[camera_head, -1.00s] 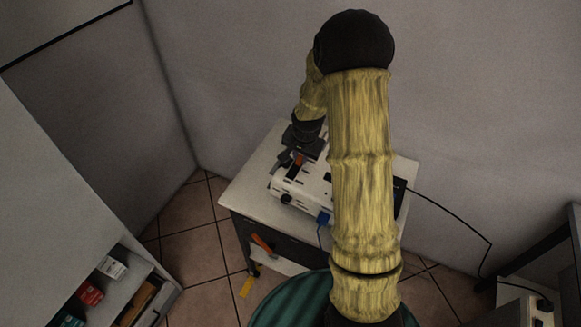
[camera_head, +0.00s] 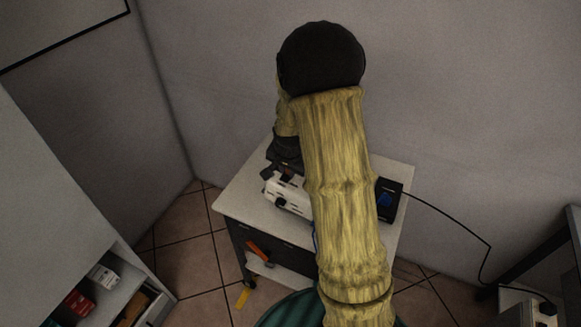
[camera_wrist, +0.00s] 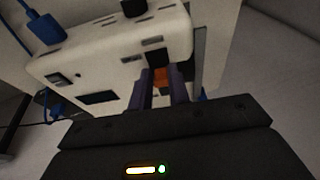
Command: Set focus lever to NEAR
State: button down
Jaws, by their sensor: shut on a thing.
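The white device (camera_head: 290,196) stands on the small table, partly hidden behind my arm in the head view. In the wrist view its white body (camera_wrist: 105,62) fills the upper left, with slots and dark ports. An orange lever (camera_wrist: 160,76) stands out from it in a dark recess. My gripper (camera_wrist: 161,90) is shut on this orange lever, one dark finger on each side. In the head view my gripper is hard to make out at the device's far left end. Any NEAR marking is too small or hidden to read.
A black box (camera_head: 391,200) with a blue part sits at the table's right, and a black cable (camera_head: 445,212) runs from it. A blue plug (camera_wrist: 42,27) shows in the wrist view. The wall (camera_head: 240,80) stands close behind the table (camera_head: 238,193). A shelf unit is at lower left.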

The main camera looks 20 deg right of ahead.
jog(key=shift+s+a+f, duration=0.2)
jog(key=shift+s+f, duration=0.05)
jog(key=shift+f, duration=0.05)
jog(key=c, duration=1.5)
grip_release()
jog(key=shift+o, duration=0.9)
jog(key=shift+w, duration=0.1)
jog(key=shift+d+r, duration=0.1)
jog(key=shift+r, duration=0.05)
jog(key=shift+r, duration=0.15)
jog(key=v, duration=1.7)
jog(key=shift+c, duration=0.4)
